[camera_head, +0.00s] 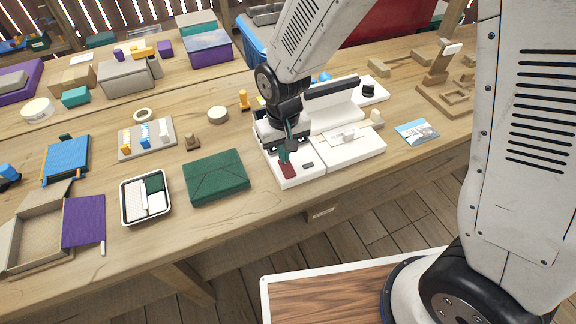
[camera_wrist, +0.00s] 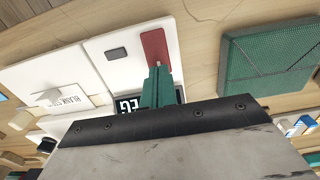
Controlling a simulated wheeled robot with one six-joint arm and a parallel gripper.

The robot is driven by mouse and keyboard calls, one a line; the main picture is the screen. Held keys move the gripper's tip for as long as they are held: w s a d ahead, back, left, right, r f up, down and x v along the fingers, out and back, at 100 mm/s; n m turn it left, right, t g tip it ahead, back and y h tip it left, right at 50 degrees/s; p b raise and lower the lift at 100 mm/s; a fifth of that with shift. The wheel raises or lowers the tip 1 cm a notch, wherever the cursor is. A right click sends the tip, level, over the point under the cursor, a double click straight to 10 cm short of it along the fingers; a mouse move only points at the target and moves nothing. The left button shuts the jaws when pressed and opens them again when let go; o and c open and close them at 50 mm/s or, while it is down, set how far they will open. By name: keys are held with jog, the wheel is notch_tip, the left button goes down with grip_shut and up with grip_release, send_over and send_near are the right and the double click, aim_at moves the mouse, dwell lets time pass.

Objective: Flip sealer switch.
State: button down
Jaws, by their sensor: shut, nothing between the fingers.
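The sealer (camera_head: 310,174) is a white machine on the workbench. A red switch plate (camera_head: 287,171) lies on its front left part, with a small dark grey rectangle beside it. In the wrist view the red switch (camera_wrist: 154,45) lies just beyond the tips of my gripper (camera_wrist: 157,72). My gripper (camera_head: 284,155) has green fingers, which are shut and empty, pointing down at the inner edge of the red switch. I cannot tell whether the tips touch it. The fingers partly hide a black label with white letters (camera_wrist: 130,104) on the sealer.
A dark green box (camera_head: 216,178) lies close left of the sealer. A white tray with light and green pieces (camera_head: 125,205) stands further left. A blue picture card (camera_head: 417,132) lies to the right. The bench front edge is close by.

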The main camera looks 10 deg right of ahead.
jog(key=shift+f, duration=0.5)
jog(key=shift+r, duration=3.55)
jog(key=shift+s+d, duration=0.15)
jog(key=shift+s, duration=0.1)
jog(key=s+d+r+m+t, duration=0.1)
jog(key=s+d+r+m, duration=0.2)
jog(key=s+d+r, duration=1.4)
jog(key=s+d, duration=0.2)
jog(key=d, duration=0.1)
jog(key=shift+d+r, duration=0.25)
jog(key=shift+r, duration=0.05)
